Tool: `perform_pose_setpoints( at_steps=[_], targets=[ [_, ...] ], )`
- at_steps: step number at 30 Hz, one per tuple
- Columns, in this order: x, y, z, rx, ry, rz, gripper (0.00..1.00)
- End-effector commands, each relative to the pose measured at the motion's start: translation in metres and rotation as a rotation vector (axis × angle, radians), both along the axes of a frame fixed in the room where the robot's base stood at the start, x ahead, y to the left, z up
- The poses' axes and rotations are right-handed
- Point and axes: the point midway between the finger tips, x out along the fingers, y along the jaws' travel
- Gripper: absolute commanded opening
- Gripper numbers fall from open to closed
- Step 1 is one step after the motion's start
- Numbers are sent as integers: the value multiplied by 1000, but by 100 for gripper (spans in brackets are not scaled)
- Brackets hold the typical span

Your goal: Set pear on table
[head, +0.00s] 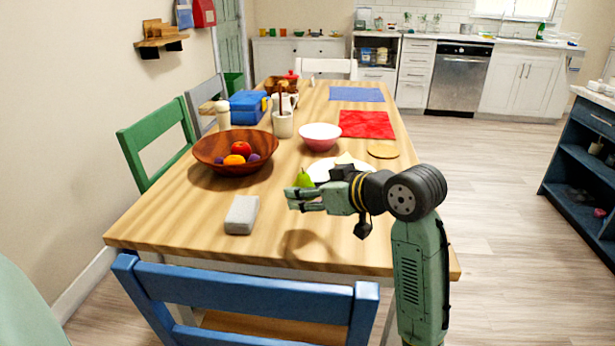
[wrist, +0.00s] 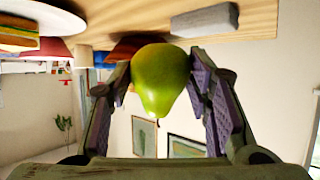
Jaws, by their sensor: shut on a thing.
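The green pear (head: 304,180) is held in my gripper (head: 297,197) above the wooden table (head: 190,215), between the wooden bowl and the white plate in the head view. In the wrist view the pear (wrist: 160,80) sits between the two fingers of my gripper (wrist: 160,85), which are shut on it. The wrist picture looks upside down, with the table edge (wrist: 262,25) along the top. The fingers hide part of the pear in the head view. I cannot tell exactly how high above the tabletop it is.
A grey block (head: 242,214) lies near the table's front. A wooden bowl of fruit (head: 205,157), a pink bowl (head: 320,137) and a white plate (head: 343,163) stand farther back. A blue chair (head: 240,294) is at the near edge. Bare tabletop shows around the block.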

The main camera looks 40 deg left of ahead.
Motion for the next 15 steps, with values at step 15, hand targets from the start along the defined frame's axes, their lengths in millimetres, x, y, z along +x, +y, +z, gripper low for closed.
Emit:
perform_pose_setpoints(
  at_steps=[15],
  targets=[
    [0, 0, -68, 0, 2, -1, 16]
  ],
)
